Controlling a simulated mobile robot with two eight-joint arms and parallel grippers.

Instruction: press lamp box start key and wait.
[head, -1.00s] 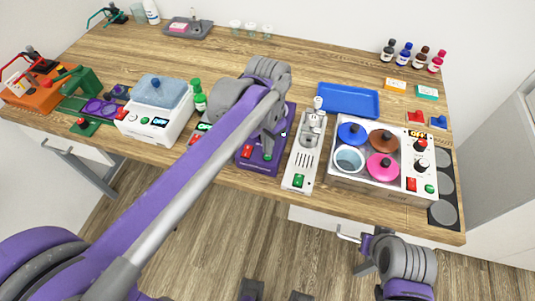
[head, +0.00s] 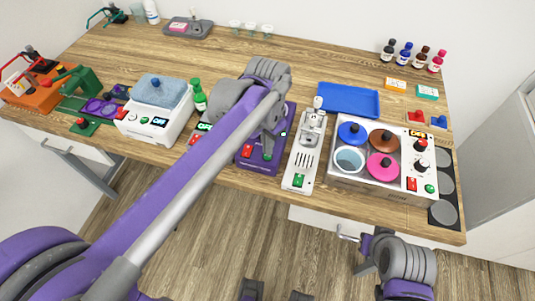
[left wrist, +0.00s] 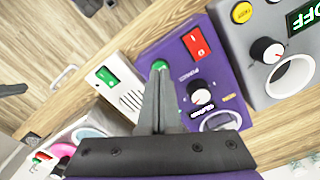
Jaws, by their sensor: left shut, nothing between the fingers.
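A purple box (head: 247,166) that fits the lamp box stands at the table's front edge, partly hidden by my left arm. In the left wrist view the purple box (left wrist: 228,82) shows a red rocker switch (left wrist: 196,43), a black knob (left wrist: 201,96) and a green key (left wrist: 159,63). My left gripper (head: 268,151) is shut and empty over this box. Its fingertips (left wrist: 160,70) are at the green key and partly cover it; I cannot tell whether they touch or press it. My right gripper (head: 366,262) hangs low in front of the table, its fingers unclear.
A grey device (left wrist: 270,50) with an OFF display stands beside the purple box. On the other side is a pale device (head: 304,160) with a green switch. A white box with coloured lids (head: 405,160) and a blue tray (head: 348,99) are further right.

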